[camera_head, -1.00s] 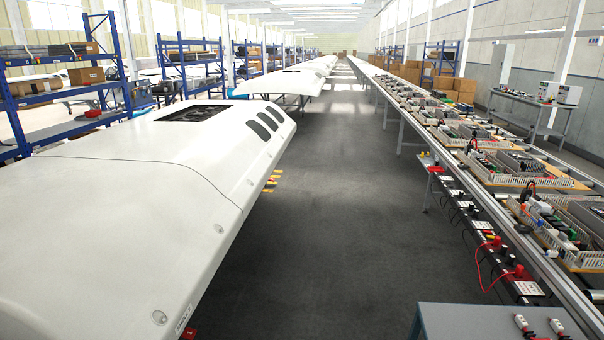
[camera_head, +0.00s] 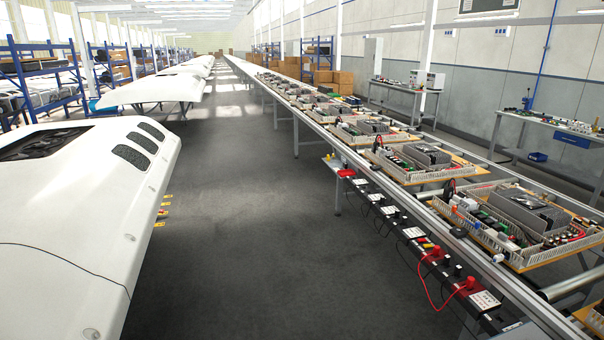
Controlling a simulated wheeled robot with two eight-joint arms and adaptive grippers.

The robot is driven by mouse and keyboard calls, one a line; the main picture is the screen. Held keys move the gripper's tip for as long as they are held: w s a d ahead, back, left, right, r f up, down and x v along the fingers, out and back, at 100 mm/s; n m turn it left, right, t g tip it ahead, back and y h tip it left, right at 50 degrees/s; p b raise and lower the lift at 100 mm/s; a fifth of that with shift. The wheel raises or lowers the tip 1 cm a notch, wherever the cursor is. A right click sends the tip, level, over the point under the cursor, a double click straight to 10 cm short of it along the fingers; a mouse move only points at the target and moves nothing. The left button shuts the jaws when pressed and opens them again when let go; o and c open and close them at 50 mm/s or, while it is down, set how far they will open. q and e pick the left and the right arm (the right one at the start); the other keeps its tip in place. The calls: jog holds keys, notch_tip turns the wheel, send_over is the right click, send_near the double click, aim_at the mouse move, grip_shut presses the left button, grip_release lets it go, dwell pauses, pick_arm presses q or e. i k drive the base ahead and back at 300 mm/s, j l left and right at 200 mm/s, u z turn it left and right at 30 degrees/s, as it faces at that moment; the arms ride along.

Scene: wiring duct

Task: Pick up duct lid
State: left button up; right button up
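No separate duct lid can be made out. White slotted wiring ducts (camera_head: 486,237) edge the electrical panel nearest me, on the long conveyor line at the right. Similar panels (camera_head: 425,164) with grey and black components and white ducts run along the line into the distance. Whether any duct has a lid on it is too small to tell. Neither of my grippers shows in the head view.
A long white housing (camera_head: 60,225) fills the left. The dark floor aisle (camera_head: 235,230) between it and the line is clear. A lower shelf with red plugs (camera_head: 431,255) and a looped red cable runs along the line's near side. Workbenches (camera_head: 560,125) stand by the right wall.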

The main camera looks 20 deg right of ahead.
aim_at(500, 238)
jog(key=i+z, duration=0.15)
jog(key=i, duration=0.4)
jog(key=i+z, duration=0.15)
jog(key=i, duration=0.35)
jog(key=i+j+z, duration=0.15)
jog(key=i, duration=0.4)
jog(key=i+j+z, duration=0.2)
jog(key=i, duration=0.3)
jog(key=i+l+z, duration=0.2)
jog(key=z, duration=0.3)
jog(key=i+z, duration=0.8)
jog(key=z, duration=0.15)
jog(key=i+j+z, duration=0.25)
jog(key=z, duration=0.25)
jog(key=i+z, duration=0.5)
jog(key=i, duration=0.2)
